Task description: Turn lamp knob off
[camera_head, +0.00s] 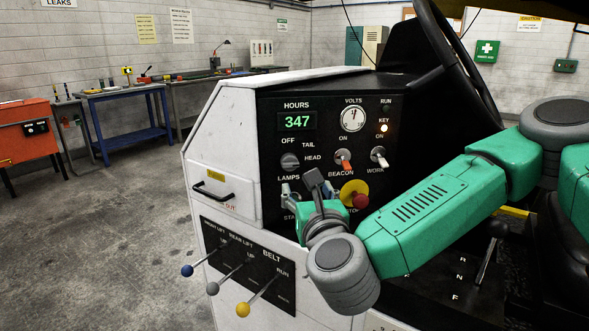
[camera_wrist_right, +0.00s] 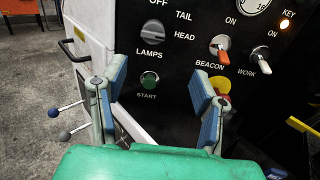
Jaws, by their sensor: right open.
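The lamp knob (camera_head: 289,161) is a grey round knob on the black control panel (camera_head: 330,110), with OFF, TAIL and HEAD labels around it and LAMPS below. It also shows in the right wrist view (camera_wrist_right: 151,31), where its grip bar looks roughly level, toward HEAD. My right gripper (camera_head: 306,187) is in front of the panel, below the knob and apart from it. In the right wrist view the right gripper (camera_wrist_right: 161,88) is open and empty, its fingers either side of the green START button (camera_wrist_right: 150,79). My left gripper is not in view.
The red-tipped BEACON switch (camera_head: 344,161), WORK switch (camera_head: 379,157) and yellow-and-red stop button (camera_head: 355,194) sit right of the knob. Levers with blue, grey and yellow balls (camera_head: 243,309) stick out below. A steering wheel (camera_head: 455,60) stands at upper right.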

